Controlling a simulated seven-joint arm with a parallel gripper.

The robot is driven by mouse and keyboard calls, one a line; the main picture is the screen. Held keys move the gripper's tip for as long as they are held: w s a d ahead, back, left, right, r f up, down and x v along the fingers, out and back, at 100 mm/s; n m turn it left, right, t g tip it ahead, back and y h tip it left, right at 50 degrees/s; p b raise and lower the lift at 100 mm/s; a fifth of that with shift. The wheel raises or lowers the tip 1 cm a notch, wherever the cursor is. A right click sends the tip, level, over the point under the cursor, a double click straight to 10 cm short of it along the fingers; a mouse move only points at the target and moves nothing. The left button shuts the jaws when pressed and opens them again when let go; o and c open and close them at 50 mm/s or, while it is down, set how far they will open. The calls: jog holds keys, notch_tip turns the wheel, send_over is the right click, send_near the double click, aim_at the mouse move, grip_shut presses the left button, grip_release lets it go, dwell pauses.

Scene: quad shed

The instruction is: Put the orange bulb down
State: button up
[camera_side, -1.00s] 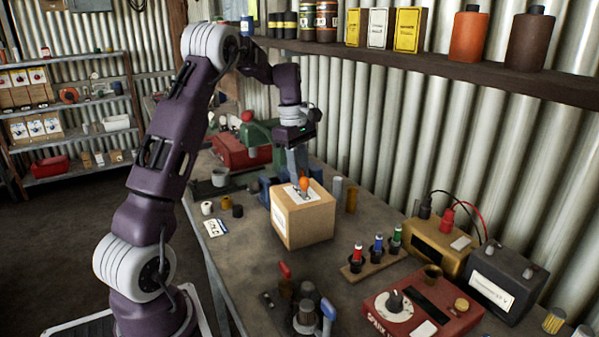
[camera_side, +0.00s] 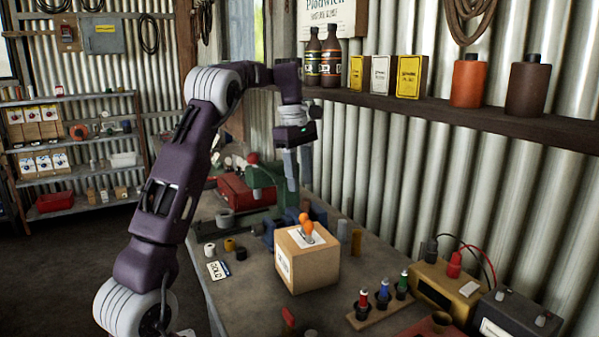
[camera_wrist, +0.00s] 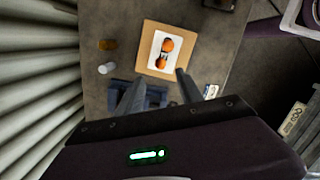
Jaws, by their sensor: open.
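The orange bulb (camera_side: 308,227) rests on a white patch on top of a cardboard box (camera_side: 308,267). It shows as two orange parts, one at each end of a darker middle, in the wrist view (camera_wrist: 168,45). My gripper (camera_side: 299,184) is above the box and apart from the bulb. Its two fingers point down, spread with a gap between them, and hold nothing. In the wrist view the open fingertips (camera_wrist: 160,77) stand just below the box in the picture.
The box stands on a grey workbench (camera_side: 245,290). A wooden rack with red, blue and green-topped pieces (camera_side: 382,307) is right of it. Small cylinders and a label card (camera_side: 218,270) lie left. A shelf (camera_side: 430,105) with bottles runs along the corrugated wall.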

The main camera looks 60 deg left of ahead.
jog(key=s+d+r+m+t, duration=0.1)
jog(key=s+d+r+m, duration=0.1)
jog(key=s+d+m, duration=0.35)
jog(key=s+d+r+m+t, duration=0.1)
jog(key=s+d+r+m, duration=0.15)
jog(key=d, duration=0.55)
jog(key=s+d+r+m+t, duration=0.1)
jog(key=s+d+r+m, duration=0.2)
jog(key=d, duration=0.4)
jog(key=s+d+f+m+t, duration=0.1)
jog(key=s+d+f+m, duration=0.2)
jog(key=s+f+m, duration=0.1)
jog(key=s+d+f+m+t+y, duration=0.1)
jog(key=s+d+f+m, duration=0.3)
jog(key=s+m, duration=0.3)
jog(key=shift+s+d+f+m, duration=0.15)
jog(key=shift+s+f+m, duration=0.25)
jog(key=shift+s, duration=0.55)
